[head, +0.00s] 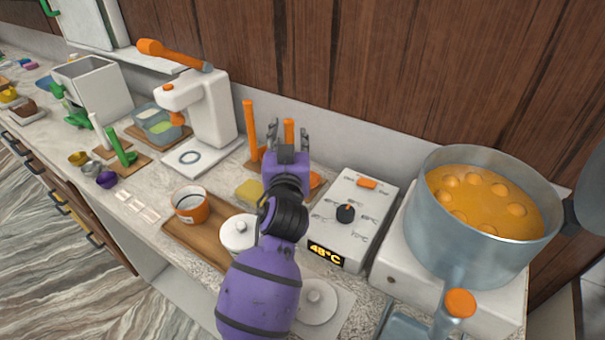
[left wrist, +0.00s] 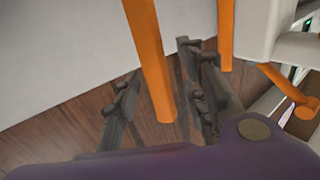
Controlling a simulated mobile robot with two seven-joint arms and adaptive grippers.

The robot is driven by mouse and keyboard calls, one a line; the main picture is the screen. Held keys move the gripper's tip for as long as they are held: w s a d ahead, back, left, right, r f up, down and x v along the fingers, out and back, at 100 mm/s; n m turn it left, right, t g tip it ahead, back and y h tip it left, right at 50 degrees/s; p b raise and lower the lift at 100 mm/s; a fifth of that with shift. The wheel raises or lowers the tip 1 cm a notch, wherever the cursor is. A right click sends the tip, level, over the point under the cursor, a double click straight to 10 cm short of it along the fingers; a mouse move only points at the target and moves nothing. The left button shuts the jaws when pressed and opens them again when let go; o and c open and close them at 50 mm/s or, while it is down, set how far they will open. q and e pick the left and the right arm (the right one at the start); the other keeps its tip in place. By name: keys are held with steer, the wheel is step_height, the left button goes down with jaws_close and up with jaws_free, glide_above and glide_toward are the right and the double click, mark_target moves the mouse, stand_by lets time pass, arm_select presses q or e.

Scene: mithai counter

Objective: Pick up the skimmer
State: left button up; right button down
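Two upright orange handles stand by the back wall. One (head: 249,125) is left of my left gripper (head: 285,132) in the head view; the other (head: 289,130) shows between its fingers. I cannot tell which handle is the skimmer's, as no skimmer head shows. In the left wrist view, my left gripper (left wrist: 160,98) is open, with one orange handle (left wrist: 148,55) between its fingers and gaps on both sides. The other handle (left wrist: 225,35) is beyond the right finger. My right gripper is not in view.
A white machine (head: 208,112) stands left. A wooden tray (head: 180,232) holds an orange-banded cup (head: 190,207) and a white lidded pot (head: 238,236).

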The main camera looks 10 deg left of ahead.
arm_select(q)
steer(key=shift+c, duration=0.4)
steer(key=shift+w, duration=0.1)
jaws_close()
